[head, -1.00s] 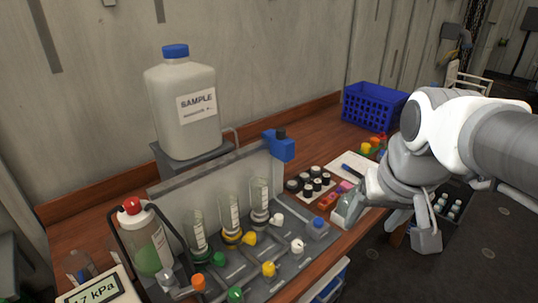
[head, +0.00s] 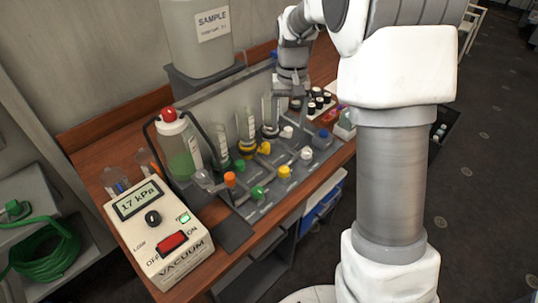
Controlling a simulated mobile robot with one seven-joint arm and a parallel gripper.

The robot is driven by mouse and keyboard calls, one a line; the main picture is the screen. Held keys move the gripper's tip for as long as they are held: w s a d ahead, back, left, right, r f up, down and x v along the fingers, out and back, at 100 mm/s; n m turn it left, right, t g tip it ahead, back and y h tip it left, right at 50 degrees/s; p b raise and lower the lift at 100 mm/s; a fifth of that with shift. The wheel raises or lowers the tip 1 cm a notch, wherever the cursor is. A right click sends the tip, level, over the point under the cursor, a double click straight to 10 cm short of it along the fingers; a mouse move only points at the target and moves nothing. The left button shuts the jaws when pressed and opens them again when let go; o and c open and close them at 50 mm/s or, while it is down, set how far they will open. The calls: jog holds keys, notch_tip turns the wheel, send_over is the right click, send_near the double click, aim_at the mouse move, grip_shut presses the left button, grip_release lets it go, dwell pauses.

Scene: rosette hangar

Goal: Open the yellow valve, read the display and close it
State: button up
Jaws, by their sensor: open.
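A yellow valve knob (head: 284,172) sits at the front of the grey manifold (head: 262,208), between a green and a white knob. A second yellow knob (head: 264,148) is farther back, beside a clear funnel with a yellow base. The display (head: 138,200) on the white vacuum box reads 17 kPa. My gripper (head: 286,97) is open, over the back right of the manifold, behind and above the yellow knobs and apart from them. Its fingertips are small and hard to make out among the clear funnels.
The vacuum box (head: 165,255) has a red switch and a lit green lamp. A red-capped bottle (head: 178,150) stands left of the funnels. A large sample jug (head: 200,40) is behind. Orange (head: 230,179), green (head: 257,193) and white (head: 307,153) knobs crowd the yellow one.

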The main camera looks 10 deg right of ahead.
aim_at(284, 169)
notch_tip(284, 169, down, 18)
jog(key=shift+w+a, duration=0.1)
dwell(0.5)
grip_shut()
dwell(0.3)
